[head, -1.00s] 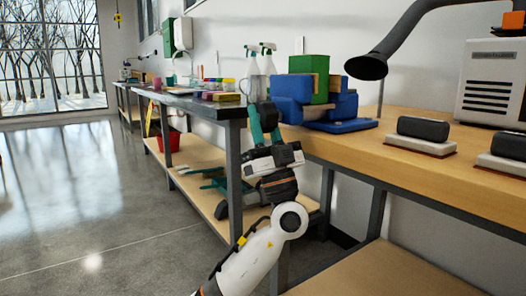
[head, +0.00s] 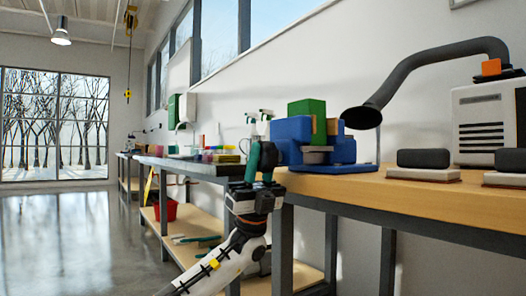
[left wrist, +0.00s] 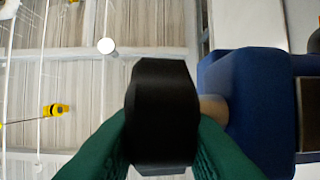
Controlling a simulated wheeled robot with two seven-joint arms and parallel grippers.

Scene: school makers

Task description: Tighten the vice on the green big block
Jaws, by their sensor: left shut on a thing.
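The blue vice (head: 291,133) stands at the left end of the wooden bench, and its blue body also fills the right of the left wrist view (left wrist: 245,105). The green big block (head: 307,107) sits upright in the vice beside a wooden jaw face (head: 333,127) and sticks out above it. My left gripper (head: 262,163) is at the left end of the vice. In the left wrist view its green fingers (left wrist: 160,145) are shut on the black vice handle (left wrist: 162,108). The green block does not show there. My right gripper is out of view.
The wooden bench (head: 400,190) carries two black-topped blocks (head: 424,158) and a white machine (head: 482,115) with a dark hose (head: 430,72). A dark-topped table (head: 200,166) with spray bottles and coloured items stands behind my left arm. The floor at left is clear.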

